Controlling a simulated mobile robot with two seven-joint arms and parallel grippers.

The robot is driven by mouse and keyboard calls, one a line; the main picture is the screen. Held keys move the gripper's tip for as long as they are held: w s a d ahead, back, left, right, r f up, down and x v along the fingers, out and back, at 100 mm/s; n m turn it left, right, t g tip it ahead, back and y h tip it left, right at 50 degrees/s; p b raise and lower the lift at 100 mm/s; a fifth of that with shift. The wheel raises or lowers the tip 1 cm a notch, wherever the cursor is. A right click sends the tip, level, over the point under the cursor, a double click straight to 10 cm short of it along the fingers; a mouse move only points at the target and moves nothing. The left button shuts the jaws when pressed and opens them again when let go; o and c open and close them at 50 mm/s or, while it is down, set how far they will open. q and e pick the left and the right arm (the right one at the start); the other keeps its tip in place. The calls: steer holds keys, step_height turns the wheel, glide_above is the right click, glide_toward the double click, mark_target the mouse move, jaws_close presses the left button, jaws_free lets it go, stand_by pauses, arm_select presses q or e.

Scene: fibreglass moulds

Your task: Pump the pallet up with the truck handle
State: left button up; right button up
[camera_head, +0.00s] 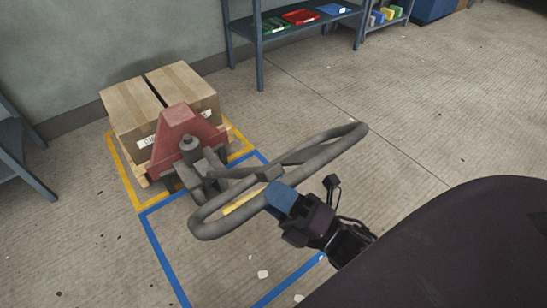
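A red pallet truck (180,138) stands at the left with its grey loop handle (330,150) leaning toward me. The handle's loop is tilted, low over the floor. Two cardboard boxes (185,82) sit side by side on a wooden pallet (143,178), mostly hidden under them and behind the truck. The gap between pallet and floor is too small to judge. My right gripper (281,199) has its blue fingers around the near bar of the loop and looks shut on it. My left gripper is not in view.
Yellow tape (123,172) outlines the floor around the pallet, and blue tape (168,256) outlines the area in front. A shelf with coloured trays (300,16) stands at the back. Another rack (22,150) is at the left edge. Floor at right is clear.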

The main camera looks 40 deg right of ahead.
steer(key=shift+o, duration=1.2)
steer(key=v, duration=1)
steer(key=shift+s+d, duration=0.2)
steer(key=shift+s, duration=0.15)
steer(key=shift+f, duration=0.15)
